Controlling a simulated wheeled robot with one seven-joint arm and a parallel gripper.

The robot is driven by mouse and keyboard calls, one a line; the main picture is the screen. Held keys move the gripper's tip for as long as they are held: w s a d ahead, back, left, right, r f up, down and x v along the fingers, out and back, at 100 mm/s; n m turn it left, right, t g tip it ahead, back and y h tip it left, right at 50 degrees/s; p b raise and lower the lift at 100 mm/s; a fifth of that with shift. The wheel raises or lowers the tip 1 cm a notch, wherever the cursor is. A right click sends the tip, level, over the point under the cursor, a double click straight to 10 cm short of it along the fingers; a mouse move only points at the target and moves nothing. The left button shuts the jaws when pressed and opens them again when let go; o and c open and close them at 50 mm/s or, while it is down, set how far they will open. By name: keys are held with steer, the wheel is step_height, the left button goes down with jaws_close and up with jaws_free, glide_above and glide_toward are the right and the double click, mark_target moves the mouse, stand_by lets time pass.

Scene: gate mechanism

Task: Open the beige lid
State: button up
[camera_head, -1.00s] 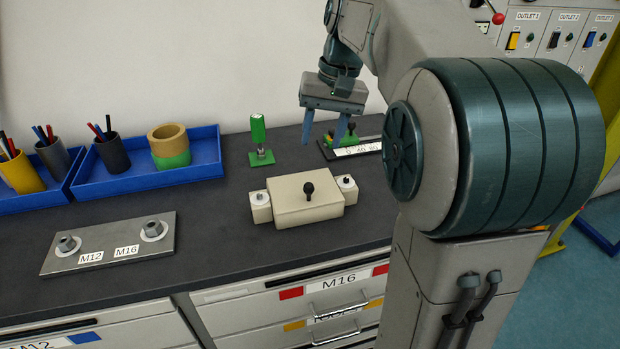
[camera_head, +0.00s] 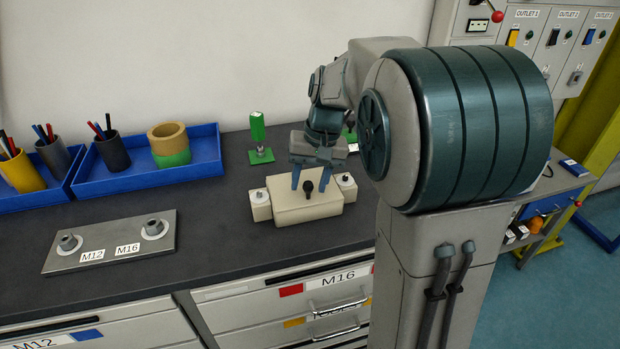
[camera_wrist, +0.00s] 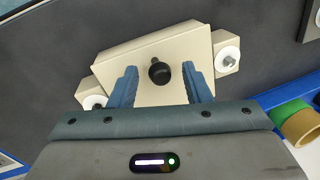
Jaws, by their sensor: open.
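The beige lid (camera_head: 293,207) lies flat on a box on the dark worktop, with a black knob (camera_head: 308,186) on its top. Small beige blocks with white round pieces (camera_head: 260,198) flank it on both sides. My gripper (camera_head: 310,182) is above the lid, pointing down, with its blue fingers apart. In the wrist view the fingers (camera_wrist: 159,86) stand on either side of the black knob (camera_wrist: 159,71), with gaps between them and it. Whether the fingertips touch the lid (camera_wrist: 150,48) cannot be told.
A green post (camera_head: 259,138) stands behind the lid. A blue tray (camera_head: 205,172) with a pen cup and rings is at the left back. A metal plate marked M12 and M16 (camera_head: 110,256) lies front left. The worktop between is clear.

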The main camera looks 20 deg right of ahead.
jaws_close()
steer(key=shift+r, duration=0.1)
